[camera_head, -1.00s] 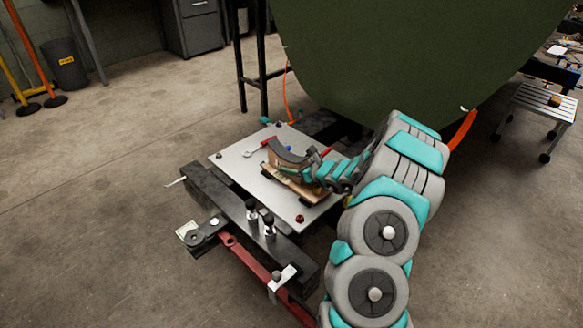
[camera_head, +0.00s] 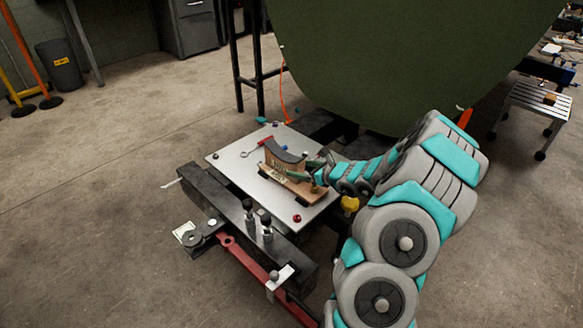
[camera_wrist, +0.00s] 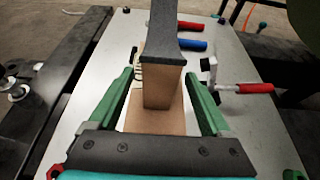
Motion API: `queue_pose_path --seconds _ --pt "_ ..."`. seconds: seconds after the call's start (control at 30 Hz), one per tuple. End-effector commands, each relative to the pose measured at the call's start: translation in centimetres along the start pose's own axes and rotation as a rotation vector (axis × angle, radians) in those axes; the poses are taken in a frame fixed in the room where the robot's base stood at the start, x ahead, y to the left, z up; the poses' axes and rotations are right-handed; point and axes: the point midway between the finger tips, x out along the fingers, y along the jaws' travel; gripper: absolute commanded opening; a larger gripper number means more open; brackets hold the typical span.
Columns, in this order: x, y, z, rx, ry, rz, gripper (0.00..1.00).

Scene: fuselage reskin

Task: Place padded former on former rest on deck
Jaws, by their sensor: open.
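The padded former (camera_head: 286,155), a wooden piece with a dark grey curved pad on top, stands upright on the wooden former rest (camera_head: 300,189) on the pale metal deck (camera_head: 235,160). In the wrist view the former (camera_wrist: 163,80) rises from the rest's wooden base (camera_wrist: 150,123), apparently seated on it. My gripper (camera_head: 312,170) is at the former's right side. In the wrist view its green fingers (camera_wrist: 162,72) are open, one on each side of the former's wooden body, with gaps visible. The contact under the former is partly hidden.
A red-handled clamp (camera_wrist: 250,88) stands right of the former in the wrist view, with red and blue handles (camera_wrist: 190,45) beyond. Black-topped posts (camera_head: 266,226) stand at the deck's front. The green fuselage panel (camera_head: 410,60) hangs behind.

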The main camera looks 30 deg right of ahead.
Motion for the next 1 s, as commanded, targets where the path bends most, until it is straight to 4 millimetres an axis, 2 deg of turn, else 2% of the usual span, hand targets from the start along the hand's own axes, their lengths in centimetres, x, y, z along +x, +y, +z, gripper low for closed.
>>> queue_pose_path --seconds 0.1,0.33,1.0 --pt "-2.5 -0.1 0.1 0.003 -0.002 -0.003 0.82" --pt "-5.2 -0.1 0.1 0.001 -0.002 -0.001 0.82" --pt "-5.7 0.0 0.0 0.001 -0.001 0.001 0.82"
